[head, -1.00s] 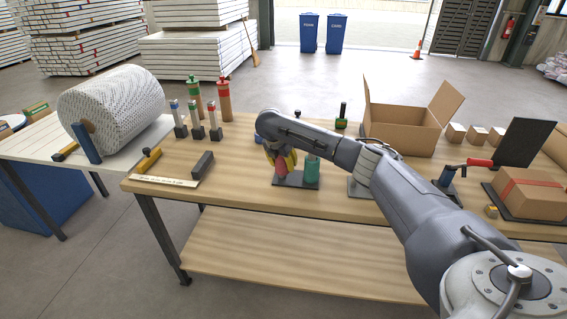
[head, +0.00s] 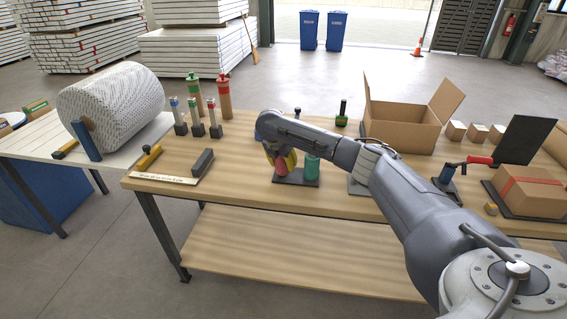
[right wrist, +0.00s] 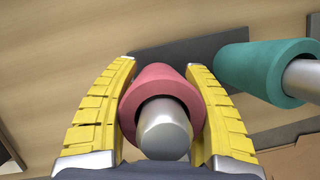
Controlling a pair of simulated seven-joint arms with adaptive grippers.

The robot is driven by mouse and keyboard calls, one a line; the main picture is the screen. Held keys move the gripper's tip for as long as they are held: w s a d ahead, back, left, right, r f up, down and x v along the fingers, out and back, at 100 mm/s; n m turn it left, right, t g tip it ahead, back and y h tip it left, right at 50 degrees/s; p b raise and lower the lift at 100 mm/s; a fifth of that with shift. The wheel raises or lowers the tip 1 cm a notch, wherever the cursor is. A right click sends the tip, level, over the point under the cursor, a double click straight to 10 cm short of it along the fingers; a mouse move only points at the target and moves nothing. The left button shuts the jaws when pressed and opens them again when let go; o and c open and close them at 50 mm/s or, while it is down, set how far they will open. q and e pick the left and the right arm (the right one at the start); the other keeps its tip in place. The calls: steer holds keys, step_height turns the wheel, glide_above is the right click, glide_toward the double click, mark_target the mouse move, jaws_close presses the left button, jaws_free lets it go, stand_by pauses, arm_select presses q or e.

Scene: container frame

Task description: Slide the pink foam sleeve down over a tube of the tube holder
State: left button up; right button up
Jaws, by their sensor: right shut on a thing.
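The pink foam sleeve (right wrist: 163,88) is around a grey metal tube (right wrist: 165,132) of the tube holder, whose end pokes out of the sleeve toward my right wrist camera. My right gripper (right wrist: 160,95) has its yellow fingers shut on the sleeve, one on each side. In the head view the right gripper (head: 281,160) points down at the holder, with the pink sleeve (head: 281,170) partly hidden by it. A teal sleeve (right wrist: 255,72) sits around the neighbouring tube (right wrist: 303,80). The dark holder base (head: 302,182) shows below; how far the pink sleeve is from it is unclear. My left gripper is out of view.
A dark grey block (head: 203,162) and a ruler-like strip (head: 165,179) lie to the left. Several upright bottles and small stands are at the back left. An open cardboard box (head: 402,128) stands at the back right. My right arm crosses the table's right half.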

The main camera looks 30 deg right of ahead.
steer(key=shift+f, duration=0.1)
steer(key=o, duration=1.5)
steer(key=shift+f, duration=0.1)
steer(key=shift+c, duration=0.2)
step_height(320, 180, up, 7)
stand_by(0.6)
